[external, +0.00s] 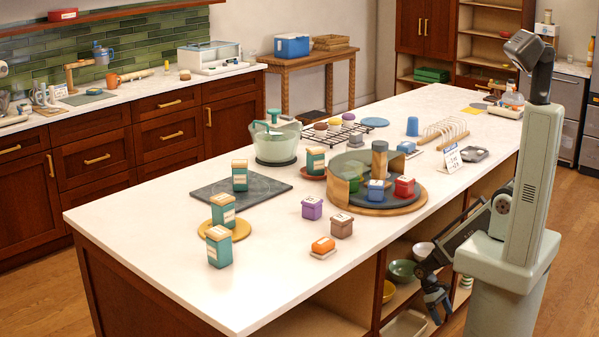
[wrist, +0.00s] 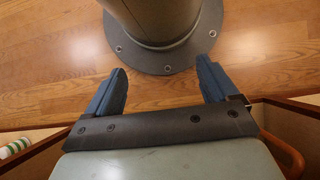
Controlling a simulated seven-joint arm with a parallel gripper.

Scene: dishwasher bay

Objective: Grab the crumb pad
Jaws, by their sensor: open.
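I cannot tell for certain which thing is the crumb pad. A small orange block (external: 323,244) on a white base lies near the front edge of the white island top, and it may be the pad. My gripper (external: 437,304) hangs low beside the island's open shelves, below the counter top and well to the right of the orange block. In the wrist view my gripper (wrist: 162,66) points down at the wood floor, its two blue fingers apart with nothing between them. No pad shows in the wrist view.
Shelves (external: 400,295) with bowls are close to my gripper.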

